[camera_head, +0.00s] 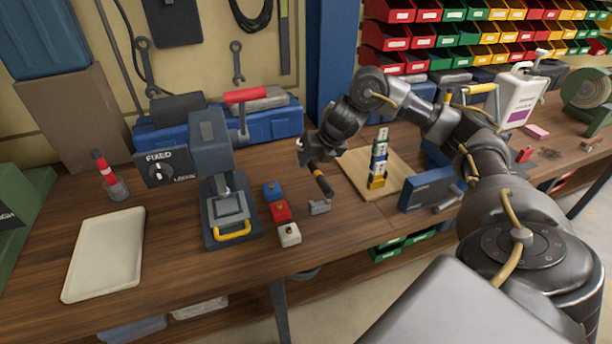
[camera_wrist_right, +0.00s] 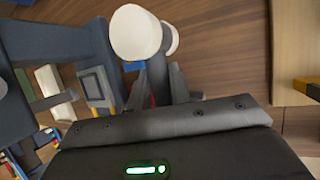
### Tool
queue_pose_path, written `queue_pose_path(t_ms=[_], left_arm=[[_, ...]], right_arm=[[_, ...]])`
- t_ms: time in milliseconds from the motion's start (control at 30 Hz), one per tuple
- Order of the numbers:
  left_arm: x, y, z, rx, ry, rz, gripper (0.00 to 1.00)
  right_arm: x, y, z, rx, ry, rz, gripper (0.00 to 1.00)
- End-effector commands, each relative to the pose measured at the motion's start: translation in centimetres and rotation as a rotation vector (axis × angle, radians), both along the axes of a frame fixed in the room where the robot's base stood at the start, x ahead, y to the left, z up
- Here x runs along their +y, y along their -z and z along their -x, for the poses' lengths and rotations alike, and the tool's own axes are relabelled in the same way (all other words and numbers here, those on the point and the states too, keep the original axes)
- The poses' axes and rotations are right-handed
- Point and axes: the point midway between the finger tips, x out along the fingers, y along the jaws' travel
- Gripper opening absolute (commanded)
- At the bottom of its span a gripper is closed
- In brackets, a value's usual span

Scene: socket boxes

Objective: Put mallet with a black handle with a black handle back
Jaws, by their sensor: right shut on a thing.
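My right gripper is shut on the mallet's handle end. In the right wrist view, pale rounded ends (camera_wrist_right: 136,33) show beyond the gripper's dark fingers (camera_wrist_right: 165,82); they appear to belong to the mallet head. I cannot tell whether the head touches the bench. My left gripper is out of view.
Blue, red and white small blocks (camera_head: 280,211) stand left of the mallet, beside a grey press fixture (camera_head: 212,160). A wooden board (camera_head: 355,167) with a coloured stack (camera_head: 379,158) is to its right. A blue box (camera_head: 430,187) lies further right. A cream tray (camera_head: 104,255) is at left.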

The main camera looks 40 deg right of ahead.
Motion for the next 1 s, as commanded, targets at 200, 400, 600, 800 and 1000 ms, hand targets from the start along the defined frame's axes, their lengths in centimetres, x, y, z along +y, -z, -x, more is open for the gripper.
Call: queue_pose_path(t_ms=[200,400,600,800,1000], left_arm=[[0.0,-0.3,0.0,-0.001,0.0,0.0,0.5],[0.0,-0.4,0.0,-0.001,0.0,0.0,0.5],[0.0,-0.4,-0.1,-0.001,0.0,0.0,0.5],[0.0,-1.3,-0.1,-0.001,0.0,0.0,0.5],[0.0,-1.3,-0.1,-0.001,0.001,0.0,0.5]], right_arm=[[-1.2,3.7,-2.8,0.001,0.002,-0.002,0.0],[-1.7,4.9,-3.9,-0.002,-0.002,-0.002,0.0],[-1.8,5.5,-4.2,-0.002,0.0,-0.002,0.0],[-2.0,8.0,-4.3,0.001,0.0,0.0,0.0],[-2.0,8.7,-4.4,-0.003,-0.001,-0.001,0.0]])
